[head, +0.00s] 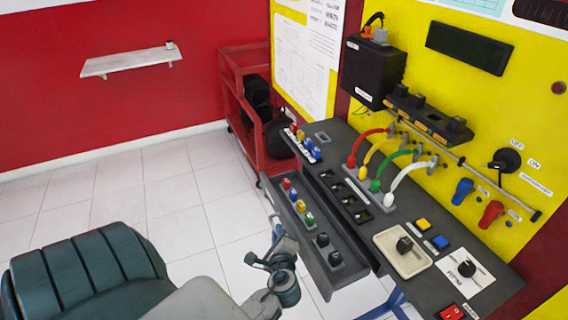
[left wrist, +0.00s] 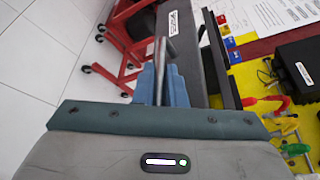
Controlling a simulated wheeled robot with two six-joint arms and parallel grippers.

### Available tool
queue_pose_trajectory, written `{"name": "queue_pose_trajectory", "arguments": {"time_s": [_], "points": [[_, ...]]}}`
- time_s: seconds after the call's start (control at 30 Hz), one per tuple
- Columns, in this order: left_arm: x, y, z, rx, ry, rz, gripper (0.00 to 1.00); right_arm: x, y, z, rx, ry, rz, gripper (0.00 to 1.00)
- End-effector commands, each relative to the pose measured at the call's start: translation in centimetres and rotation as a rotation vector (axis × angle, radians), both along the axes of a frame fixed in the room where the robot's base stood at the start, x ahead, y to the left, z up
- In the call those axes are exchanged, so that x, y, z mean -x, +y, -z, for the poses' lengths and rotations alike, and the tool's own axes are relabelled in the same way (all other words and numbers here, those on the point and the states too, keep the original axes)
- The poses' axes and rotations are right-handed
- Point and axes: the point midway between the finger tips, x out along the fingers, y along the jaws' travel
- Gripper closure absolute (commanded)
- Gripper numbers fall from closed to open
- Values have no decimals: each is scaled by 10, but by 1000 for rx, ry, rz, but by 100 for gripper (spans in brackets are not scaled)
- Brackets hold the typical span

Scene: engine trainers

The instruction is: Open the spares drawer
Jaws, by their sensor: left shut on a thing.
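The spares drawer (head: 318,204) is pulled out from the dark bench, and its inside shows in the head view. Colored pieces (head: 299,207) and black pieces (head: 327,250) stand in it. Its front also shows in the left wrist view (left wrist: 210,62). My left gripper (head: 281,243) is at the outer side of the drawer front. In the left wrist view its blue fingers (left wrist: 162,88) are shut on the drawer's metal bar handle (left wrist: 161,55). The handle is partly hidden by the fingers. My right gripper is not in view.
A red cart (head: 236,90) stands on the floor behind the bench. The tiled floor (head: 180,215) left of the drawer is clear.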

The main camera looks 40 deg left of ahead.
Motion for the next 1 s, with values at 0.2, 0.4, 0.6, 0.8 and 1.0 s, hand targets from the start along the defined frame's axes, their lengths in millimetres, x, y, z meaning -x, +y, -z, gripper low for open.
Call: {"name": "queue_pose_trajectory", "arguments": {"time_s": [0.2,0.4,0.6,0.8,1.0], "points": [[-1,0,-1,-2,-2,1,75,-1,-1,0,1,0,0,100],[-1,0,-1,-2,-1,0,67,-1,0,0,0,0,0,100],[2,-4,0,1,-1,1,67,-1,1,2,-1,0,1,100],[22,-26,-4,5,-1,-2,67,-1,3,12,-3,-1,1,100],[46,-54,-12,5,-2,-2,67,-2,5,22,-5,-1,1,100]]}}
